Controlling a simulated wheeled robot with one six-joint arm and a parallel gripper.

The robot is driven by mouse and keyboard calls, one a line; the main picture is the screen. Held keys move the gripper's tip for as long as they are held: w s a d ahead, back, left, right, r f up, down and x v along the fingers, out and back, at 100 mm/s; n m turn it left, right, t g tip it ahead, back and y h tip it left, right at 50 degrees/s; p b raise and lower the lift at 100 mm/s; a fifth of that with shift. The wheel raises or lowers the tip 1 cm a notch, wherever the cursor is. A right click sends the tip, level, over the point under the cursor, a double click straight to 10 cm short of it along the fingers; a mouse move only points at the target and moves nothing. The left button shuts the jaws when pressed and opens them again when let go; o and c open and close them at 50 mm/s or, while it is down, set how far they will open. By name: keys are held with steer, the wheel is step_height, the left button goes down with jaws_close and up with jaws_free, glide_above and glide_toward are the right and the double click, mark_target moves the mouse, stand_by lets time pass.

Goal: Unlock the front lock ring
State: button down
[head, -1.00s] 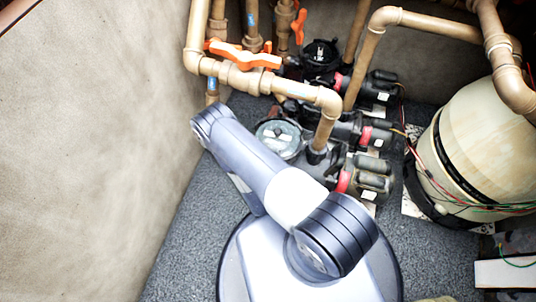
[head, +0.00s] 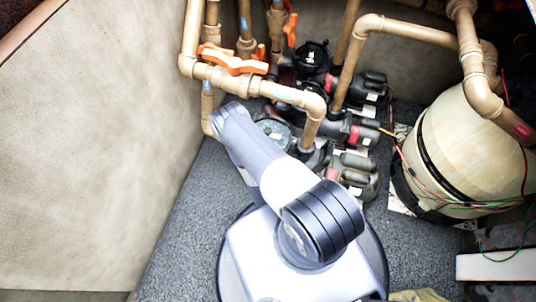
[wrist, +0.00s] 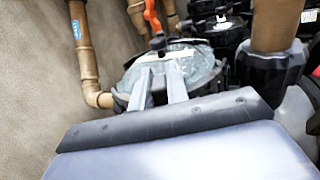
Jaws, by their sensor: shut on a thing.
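The front lock ring (wrist: 205,70) is the round rim about the clear lid of the nearest pump. In the wrist view it lies just beyond my gripper. In the head view the clear lid (head: 273,130) shows partly, and my arm covers its near left side. My gripper (wrist: 158,72) reaches over the near left side of the lid, its two pale fingers a small gap apart and shut on the ring. The exact contact at the fingertips is hard to make out. In the head view my gripper is hidden behind my wrist.
A tan pipe (head: 312,120) rises right beside the lid. Tan pipes with an orange valve handle (head: 235,62) stand behind it. Another black pump lid (head: 311,54) is farther back. A large tan filter tank (head: 465,150) stands right. Grey floor (head: 180,230) is clear at left.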

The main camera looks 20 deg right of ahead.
steer(key=c, duration=1.4)
jaws_free()
steer(key=shift+s, duration=0.1)
steer(key=shift+s+a, duration=0.3)
steer(key=shift+s, duration=0.2)
steer(key=shift+b+v, duration=1.15)
steer(key=shift+v, duration=1.95)
steer(key=shift+d, duration=0.1)
